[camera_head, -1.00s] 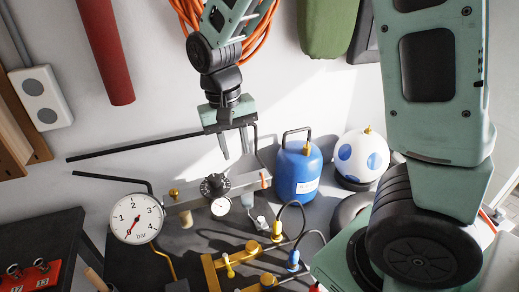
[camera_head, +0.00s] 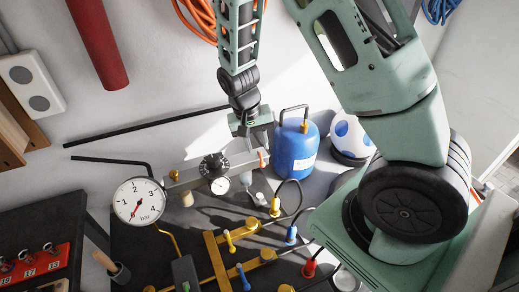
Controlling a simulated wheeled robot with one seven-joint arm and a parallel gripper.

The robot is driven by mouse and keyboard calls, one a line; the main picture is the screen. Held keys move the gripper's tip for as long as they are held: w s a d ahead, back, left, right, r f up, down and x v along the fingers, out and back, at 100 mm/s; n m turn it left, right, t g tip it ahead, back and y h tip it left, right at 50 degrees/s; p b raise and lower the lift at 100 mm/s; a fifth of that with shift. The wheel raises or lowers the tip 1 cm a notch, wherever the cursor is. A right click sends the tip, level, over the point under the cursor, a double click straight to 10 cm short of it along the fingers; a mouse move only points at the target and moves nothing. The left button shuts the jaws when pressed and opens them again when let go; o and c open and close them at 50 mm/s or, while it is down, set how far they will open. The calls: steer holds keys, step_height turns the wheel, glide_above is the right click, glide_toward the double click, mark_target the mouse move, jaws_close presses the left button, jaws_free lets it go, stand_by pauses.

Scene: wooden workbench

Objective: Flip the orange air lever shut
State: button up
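The orange lever (camera_head: 263,158) is at the right end of the grey metal bar that carries a black knob (camera_head: 213,167). It shows only as a small orange patch, and its exact angle is hard to make out. My gripper (camera_head: 260,145) points down from above, with its fingertips right at the lever. The fingers are small and partly blend with the bar's end, so I cannot tell whether they touch the lever or how far apart they are.
A blue gas bottle (camera_head: 296,150) stands close to the right of my gripper. A white ball-shaped tank with blue spots (camera_head: 350,137) is beyond it. A pressure gauge (camera_head: 139,201) is at the left. Brass pipes (camera_head: 216,262) and hoses lie in front.

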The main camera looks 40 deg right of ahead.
mark_target(261, 158)
steer(key=shift+s+d+f+p, duration=0.15)
steer(key=shift+f+p, duration=0.05)
steer(key=shift+f, duration=0.8)
steer(key=shift+s+d+f+p, duration=0.1)
steer(key=shift+d+f+p, duration=0.05)
steer(key=shift+f, duration=0.85)
jaws_close()
